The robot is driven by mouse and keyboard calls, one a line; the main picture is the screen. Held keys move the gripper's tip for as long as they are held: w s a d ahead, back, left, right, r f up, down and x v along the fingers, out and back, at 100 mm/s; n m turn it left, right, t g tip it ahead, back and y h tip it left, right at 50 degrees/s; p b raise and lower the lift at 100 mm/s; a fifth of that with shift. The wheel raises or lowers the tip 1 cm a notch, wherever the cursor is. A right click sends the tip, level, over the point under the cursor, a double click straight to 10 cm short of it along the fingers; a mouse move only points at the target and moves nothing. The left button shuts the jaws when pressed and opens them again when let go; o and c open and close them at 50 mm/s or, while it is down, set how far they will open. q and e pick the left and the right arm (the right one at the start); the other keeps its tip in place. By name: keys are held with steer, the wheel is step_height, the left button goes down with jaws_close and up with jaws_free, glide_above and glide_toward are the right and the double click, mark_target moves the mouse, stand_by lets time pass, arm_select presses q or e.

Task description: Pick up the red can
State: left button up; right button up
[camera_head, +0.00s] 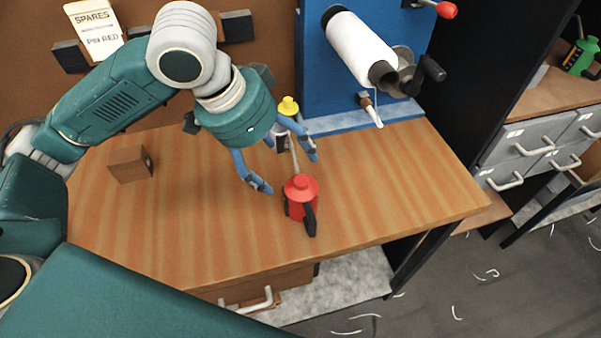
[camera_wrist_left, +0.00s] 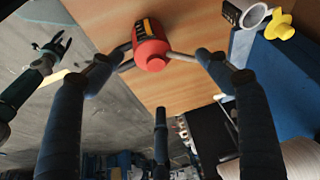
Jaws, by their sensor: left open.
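The red can (camera_head: 302,204) stands upright on the wooden bench, near its front edge, with a black handle and a thin spout. My left gripper (camera_head: 287,171) has blue fingers spread wide, just behind and above the can, holding nothing. In the left wrist view the red can (camera_wrist_left: 150,46) lies between two spread fingertips, with a third finger below it; I see no clear grip contact. A small dark claw and arm, which looks like my right gripper (camera_wrist_left: 50,52), shows at the left of that view; its opening is unclear.
On the bench (camera_head: 400,190), a brown block (camera_head: 130,164) sits at the left and a yellow-topped can (camera_head: 288,105) stands behind my left gripper. A blue panel (camera_head: 315,70) carries a white roll (camera_head: 358,46). Bench right of the red can is clear. A green can (camera_head: 580,56) stands far right.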

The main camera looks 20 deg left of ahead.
mark_target(301, 184)
arm_select(q)
steer(key=shift+x, duration=1)
steer(key=f, duration=0.1)
steer(key=d+f, duration=0.1)
steer(key=shift+d+f, duration=0.2)
steer(key=shift+f, duration=0.2)
steer(key=x, duration=0.4)
steer(key=shift+d+f+p, duration=0.15)
steer(key=shift+f+p, duration=0.1)
steer(key=shift+p, duration=0.1)
steer(key=shift+d+f, duration=0.1)
steer(key=shift+f, duration=0.05)
steer(key=shift+w+f, duration=0.1)
steer(key=shift+w, duration=0.05)
steer(key=shift+c, duration=0.8)
steer(key=c, duration=1.3)
arm_select(e)
steer(key=shift+s+d+r, duration=0.1)
steer(key=shift+s+r, duration=0.05)
steer(key=shift+s, duration=0.35)
steer(key=shift+s+d+r, duration=0.1)
steer(key=shift+s+r, duration=0.05)
steer(key=shift+s, duration=0.35)
